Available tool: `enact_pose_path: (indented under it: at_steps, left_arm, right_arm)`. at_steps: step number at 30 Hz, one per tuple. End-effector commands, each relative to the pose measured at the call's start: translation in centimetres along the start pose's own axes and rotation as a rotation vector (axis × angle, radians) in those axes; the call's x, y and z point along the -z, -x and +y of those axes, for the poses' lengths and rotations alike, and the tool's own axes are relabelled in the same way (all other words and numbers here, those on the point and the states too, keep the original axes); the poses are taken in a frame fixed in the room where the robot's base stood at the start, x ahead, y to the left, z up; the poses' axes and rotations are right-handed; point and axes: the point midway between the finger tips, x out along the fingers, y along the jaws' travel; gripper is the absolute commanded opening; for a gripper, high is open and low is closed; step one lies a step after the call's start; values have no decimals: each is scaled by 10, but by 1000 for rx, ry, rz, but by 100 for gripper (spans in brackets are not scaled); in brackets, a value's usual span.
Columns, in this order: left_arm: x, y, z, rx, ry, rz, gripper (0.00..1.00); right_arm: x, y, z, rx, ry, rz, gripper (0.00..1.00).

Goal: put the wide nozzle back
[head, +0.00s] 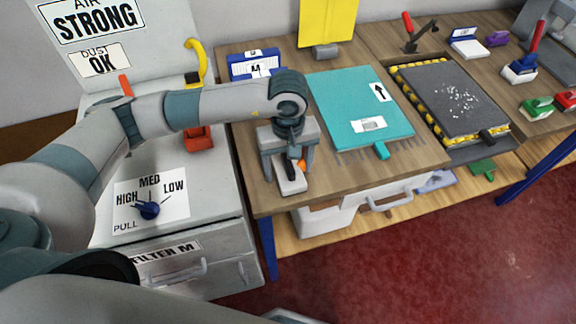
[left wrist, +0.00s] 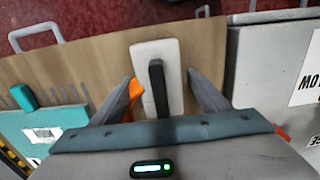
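A white block with a black handle (head: 292,182), possibly the wide nozzle, lies near the left front corner of the wooden table. My left gripper (head: 288,165) is directly over it, pointing down. In the left wrist view the white block (left wrist: 157,50) lies between the two spread fingers (left wrist: 160,80). Gaps show on both sides of it, so the gripper looks open. An orange piece (left wrist: 132,92) shows beside the left finger in that view; whether it touches the block is unclear. My right gripper is not in view.
A grey cabinet (head: 225,205) with a dial (head: 148,210), a red piece (head: 198,138) and a yellow hose (head: 198,62) stands left of the wooden table (head: 425,165). A teal mat (head: 350,100) and a dark tray (head: 455,98) lie right of the gripper. Several small tools stand farther right.

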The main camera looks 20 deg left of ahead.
Motion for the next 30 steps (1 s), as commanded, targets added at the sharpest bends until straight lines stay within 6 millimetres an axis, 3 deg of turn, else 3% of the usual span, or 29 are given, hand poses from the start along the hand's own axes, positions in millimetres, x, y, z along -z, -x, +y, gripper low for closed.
enact_pose_path:
  at_steps: [13,23,30]
  left_arm:
    - [1,6,1,-2,0,1,69]
    - [1,55,1,-4,-1,5,69]
    - [1,92,1,-3,-1,3,69]
  right_arm:
    - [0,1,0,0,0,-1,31]
    - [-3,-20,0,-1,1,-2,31]
    - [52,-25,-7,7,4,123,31]
